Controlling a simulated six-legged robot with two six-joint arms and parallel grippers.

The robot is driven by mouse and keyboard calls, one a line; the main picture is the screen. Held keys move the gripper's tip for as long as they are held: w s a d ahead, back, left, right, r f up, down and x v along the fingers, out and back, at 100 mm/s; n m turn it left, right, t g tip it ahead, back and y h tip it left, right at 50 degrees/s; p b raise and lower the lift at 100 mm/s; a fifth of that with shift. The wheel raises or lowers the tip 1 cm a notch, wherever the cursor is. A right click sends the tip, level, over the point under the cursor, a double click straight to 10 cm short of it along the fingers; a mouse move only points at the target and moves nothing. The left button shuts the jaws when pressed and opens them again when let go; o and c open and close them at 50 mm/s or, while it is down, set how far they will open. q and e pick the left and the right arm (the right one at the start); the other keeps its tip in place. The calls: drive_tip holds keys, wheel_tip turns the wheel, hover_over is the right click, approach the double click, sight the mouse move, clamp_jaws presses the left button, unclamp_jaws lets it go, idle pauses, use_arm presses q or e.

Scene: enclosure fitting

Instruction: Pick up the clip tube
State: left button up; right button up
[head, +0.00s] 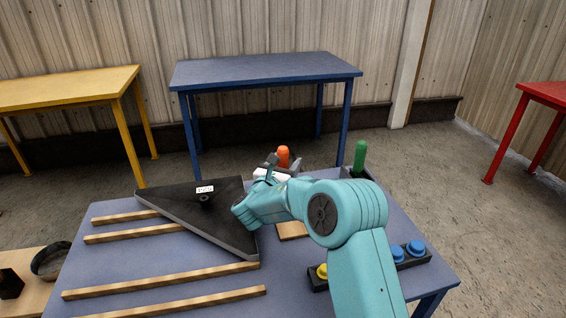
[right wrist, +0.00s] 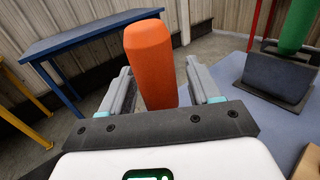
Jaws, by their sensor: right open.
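An orange tube (head: 283,152) stands upright near the back of the blue-grey table. In the right wrist view the orange tube (right wrist: 150,55) rises between the two fingers of my right gripper (right wrist: 158,88). The fingers are open, with a visible gap on the tube's right side; contact on its left is unclear. The tube's lower end is hidden by the gripper body. A green tube (head: 359,155) stands in a dark holder (right wrist: 278,76) to the right. No label tells which tube is the clip tube. My left gripper is out of view.
A black triangular panel (head: 180,207) with a white label lies left of my right arm. Wooden strips (head: 160,281) lie on the table (head: 285,303). A dark block with blue and yellow round buttons (head: 398,254) is at the right. A blue table (head: 265,68) stands behind.

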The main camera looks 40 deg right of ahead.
drive_tip(key=shift+d+r, duration=0.1)
drive_tip(key=c, duration=1.1)
wheel_tip(320, 180, up, 20)
drive_tip(key=p, duration=0.2)
